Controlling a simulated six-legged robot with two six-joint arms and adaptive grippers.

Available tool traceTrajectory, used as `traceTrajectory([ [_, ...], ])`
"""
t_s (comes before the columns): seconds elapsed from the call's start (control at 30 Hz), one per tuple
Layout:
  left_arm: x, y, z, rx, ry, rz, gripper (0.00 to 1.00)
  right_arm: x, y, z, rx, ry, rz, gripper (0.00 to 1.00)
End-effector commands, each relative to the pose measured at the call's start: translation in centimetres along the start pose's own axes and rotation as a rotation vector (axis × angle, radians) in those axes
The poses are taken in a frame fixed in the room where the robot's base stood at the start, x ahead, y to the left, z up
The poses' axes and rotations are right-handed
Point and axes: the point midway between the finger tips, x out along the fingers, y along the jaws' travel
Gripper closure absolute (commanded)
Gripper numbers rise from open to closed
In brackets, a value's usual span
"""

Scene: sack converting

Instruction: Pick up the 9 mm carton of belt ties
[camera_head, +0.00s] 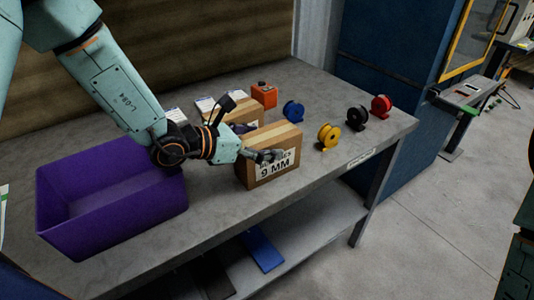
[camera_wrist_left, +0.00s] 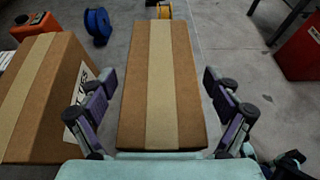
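The 9 mm carton (camera_head: 272,170) is a brown box with a tape stripe on top and a white "9 MM" label on its front. It stands on the grey bench (camera_head: 222,222) near the front edge. My left gripper (camera_head: 264,155) is at its top. In the left wrist view the carton (camera_wrist_left: 162,85) lies between the two open fingers, with small gaps visible at both sides. A second carton (camera_head: 243,112) stands behind it, partly hidden by my arm; it also shows in the left wrist view (camera_wrist_left: 35,95), its label partly cut off. My right gripper is not in view.
A purple bin (camera_head: 110,222) stands at the left. Blue (camera_head: 293,110), yellow (camera_head: 329,136), black (camera_head: 357,117) and red (camera_head: 381,105) spools stand to the right of the cartons. An orange box (camera_head: 264,95) is behind. The bench front between bin and carton is clear.

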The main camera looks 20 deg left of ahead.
Motion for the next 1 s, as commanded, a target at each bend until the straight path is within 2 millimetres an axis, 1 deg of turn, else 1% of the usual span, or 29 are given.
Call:
traceTrajectory([
  [0.03, -0.01, -0.01, 0.00, 0.000, 0.000, 0.000, 0.17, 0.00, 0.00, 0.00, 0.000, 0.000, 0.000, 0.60],
  [0.07, -0.01, -0.01, 0.01, 0.000, 0.000, 0.000, 0.20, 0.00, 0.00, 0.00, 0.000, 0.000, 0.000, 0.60],
  [0.83, -0.02, -0.06, -0.16, -0.001, 0.004, -0.001, 0.85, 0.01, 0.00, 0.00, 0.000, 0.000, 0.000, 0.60],
  [1.0, -0.02, -0.03, -0.10, -0.001, 0.002, 0.000, 0.85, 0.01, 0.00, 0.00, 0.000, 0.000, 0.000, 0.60],
])
